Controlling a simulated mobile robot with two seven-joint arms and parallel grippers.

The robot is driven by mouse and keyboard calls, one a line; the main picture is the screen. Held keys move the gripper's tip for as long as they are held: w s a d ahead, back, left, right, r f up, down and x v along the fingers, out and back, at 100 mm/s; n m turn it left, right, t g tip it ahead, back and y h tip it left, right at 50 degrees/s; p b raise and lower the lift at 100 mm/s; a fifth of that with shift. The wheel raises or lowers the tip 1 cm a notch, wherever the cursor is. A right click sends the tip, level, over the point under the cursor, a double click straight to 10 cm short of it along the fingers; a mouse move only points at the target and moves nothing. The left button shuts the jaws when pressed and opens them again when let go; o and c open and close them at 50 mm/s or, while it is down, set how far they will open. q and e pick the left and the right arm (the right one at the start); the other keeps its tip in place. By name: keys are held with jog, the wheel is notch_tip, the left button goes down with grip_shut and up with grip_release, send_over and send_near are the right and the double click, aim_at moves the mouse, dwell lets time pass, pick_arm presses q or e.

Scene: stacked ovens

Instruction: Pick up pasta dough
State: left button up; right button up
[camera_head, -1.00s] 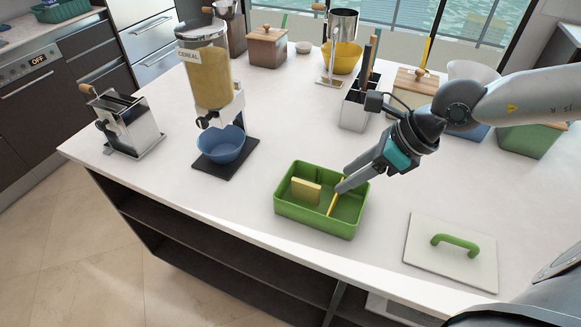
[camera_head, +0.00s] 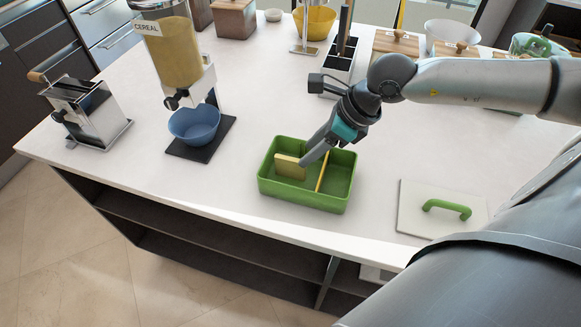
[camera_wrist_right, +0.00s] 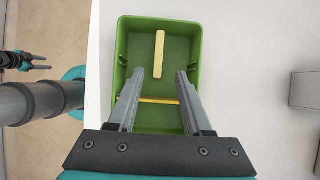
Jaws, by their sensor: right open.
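The pasta dough (camera_head: 289,167), a pale yellow slab, stands on edge in the left part of a green container (camera_head: 303,196) on the counter. A thin yellow divider (camera_head: 322,172) crosses the container. My right gripper (camera_head: 303,162) is open and reaches into the container at the dough. In the right wrist view the dough (camera_wrist_right: 159,53) lies in line between the two fingertips (camera_wrist_right: 161,74), its near end close to them. Contact cannot be told. A small dark gripper (camera_wrist_right: 38,62), seemingly my left one, shows far off at the left edge of the wrist view.
A white lid with a green handle (camera_head: 446,209) lies right of the container. A cereal dispenser (camera_head: 176,50) with a blue bowl (camera_head: 195,124) stands to the left, beside a pasta machine (camera_head: 88,112). A utensil holder (camera_head: 340,72) stands behind my right arm.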

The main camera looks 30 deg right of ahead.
aim_at(297, 160)
jog(key=shift+x, duration=1.4)
jog(key=shift+a+x, duration=0.15)
jog(key=shift+x, duration=1.15)
jog(key=shift+a+x, duration=0.15)
jog(key=shift+x, duration=1.15)
jog(key=shift+r, duration=0.1)
jog(key=shift+c, duration=0.3)
grip_shut()
